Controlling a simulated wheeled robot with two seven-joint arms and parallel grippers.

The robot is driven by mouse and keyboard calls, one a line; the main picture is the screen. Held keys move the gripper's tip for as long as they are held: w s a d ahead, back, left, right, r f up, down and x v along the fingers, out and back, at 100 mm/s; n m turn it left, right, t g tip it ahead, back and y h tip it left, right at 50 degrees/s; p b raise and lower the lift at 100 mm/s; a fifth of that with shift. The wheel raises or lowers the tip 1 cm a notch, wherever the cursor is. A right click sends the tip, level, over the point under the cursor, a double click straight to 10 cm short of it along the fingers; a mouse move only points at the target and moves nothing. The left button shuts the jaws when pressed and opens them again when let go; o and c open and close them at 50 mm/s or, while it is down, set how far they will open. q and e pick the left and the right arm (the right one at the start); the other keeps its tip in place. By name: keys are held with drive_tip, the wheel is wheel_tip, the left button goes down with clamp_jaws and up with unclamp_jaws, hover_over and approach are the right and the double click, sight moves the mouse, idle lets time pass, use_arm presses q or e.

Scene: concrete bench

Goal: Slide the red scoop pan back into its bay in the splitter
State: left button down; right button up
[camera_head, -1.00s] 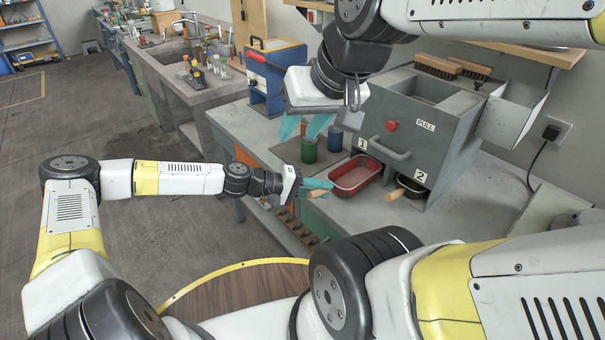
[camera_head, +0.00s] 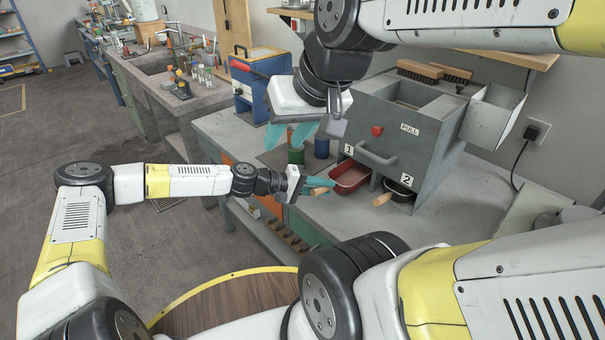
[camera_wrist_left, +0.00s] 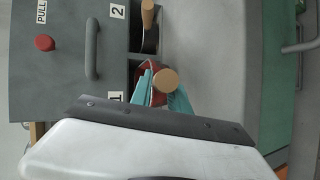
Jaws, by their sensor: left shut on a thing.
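The red scoop pan (camera_head: 349,179) is at bay 1 of the grey splitter (camera_head: 398,125), partly under its front face, with its near part sticking out over the bench. My left gripper (camera_head: 319,188) is shut on the pan's wooden handle. In the left wrist view the round handle end (camera_wrist_left: 166,81) sits between the teal fingers, with a little of the red pan behind it. The pan's inner end is hidden under the splitter. My right gripper (camera_head: 290,135) is open and empty, in the air to the left of the splitter.
A dark pan with a wooden handle (camera_head: 383,199) is in bay 2, just right of the red pan. A green jar (camera_head: 296,154) and a blue jar (camera_head: 321,147) stand left of the splitter. The bench (camera_head: 440,222) is clear in front of bay 2.

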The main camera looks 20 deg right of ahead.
sight(344, 184)
use_arm(q)
drive_tip(key=shift+w+d+f, duration=0.1)
drive_tip(key=shift+w+d, duration=0.6)
drive_tip(key=shift+d, duration=0.9)
drive_tip(key=shift+w+d+f, duration=0.1)
drive_tip(key=shift+w+d, duration=0.55)
drive_tip(key=shift+d, duration=0.95)
drive_tip(key=shift+w+d+f, duration=0.1)
drive_tip(key=shift+w+d, duration=0.6)
drive_tip(key=shift+d, duration=0.9)
drive_tip(key=c, duration=1.2)
unclamp_jaws()
drive_tip(key=shift+o, duration=0.2)
drive_tip(key=shift+v, duration=3.9)
